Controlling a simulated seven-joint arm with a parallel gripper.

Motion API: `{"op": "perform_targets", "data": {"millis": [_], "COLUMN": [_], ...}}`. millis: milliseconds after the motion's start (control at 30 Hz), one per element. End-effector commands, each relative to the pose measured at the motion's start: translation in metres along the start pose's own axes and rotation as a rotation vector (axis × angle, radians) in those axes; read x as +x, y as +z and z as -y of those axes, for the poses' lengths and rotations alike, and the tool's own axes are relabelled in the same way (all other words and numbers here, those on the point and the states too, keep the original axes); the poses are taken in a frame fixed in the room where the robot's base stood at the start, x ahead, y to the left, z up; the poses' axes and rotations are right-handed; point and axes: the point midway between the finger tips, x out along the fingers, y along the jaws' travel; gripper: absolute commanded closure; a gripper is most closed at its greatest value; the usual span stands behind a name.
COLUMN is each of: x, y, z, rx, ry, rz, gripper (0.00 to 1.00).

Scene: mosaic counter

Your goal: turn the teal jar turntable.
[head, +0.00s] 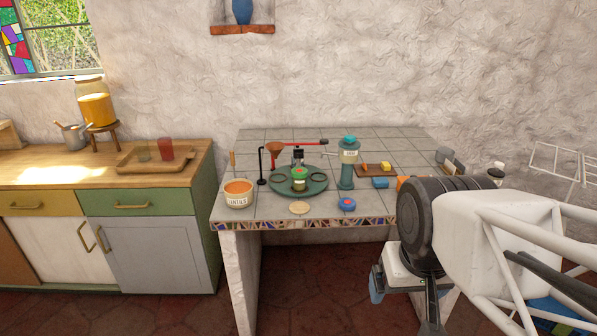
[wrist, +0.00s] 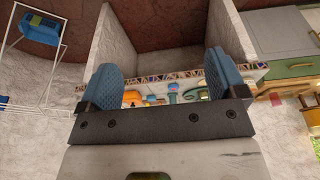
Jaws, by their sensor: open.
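The teal turntable (head: 317,187) is a round dark-green disc on the tiled counter, left of its middle. It bears a small jar with a green and red top (head: 299,174) and dark ring shapes. My gripper (wrist: 165,78) is open and empty, its two blue fingers wide apart in the wrist view. In the head view it hangs low at the right, in front of the counter and below its top, well apart from the turntable. One blue finger shows there; the other is hidden.
A round tan disc (head: 299,208) and a blue-red item (head: 346,205) lie in front.

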Motion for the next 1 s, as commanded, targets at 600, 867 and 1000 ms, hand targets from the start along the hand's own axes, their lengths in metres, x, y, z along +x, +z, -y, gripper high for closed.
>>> {"op": "perform_targets", "data": {"millis": [600, 867, 1000], "x": [-0.002, -0.013, -0.021], "y": [-0.007, -0.043, -0.076], "z": [0.001, 0.003, 0.006], "rx": [0.000, -0.001, -0.002], "ry": [0.000, -0.002, -0.003], "rz": [0.002, 0.015, 0.024], "gripper": [0.46, 0.46, 0.46]}}
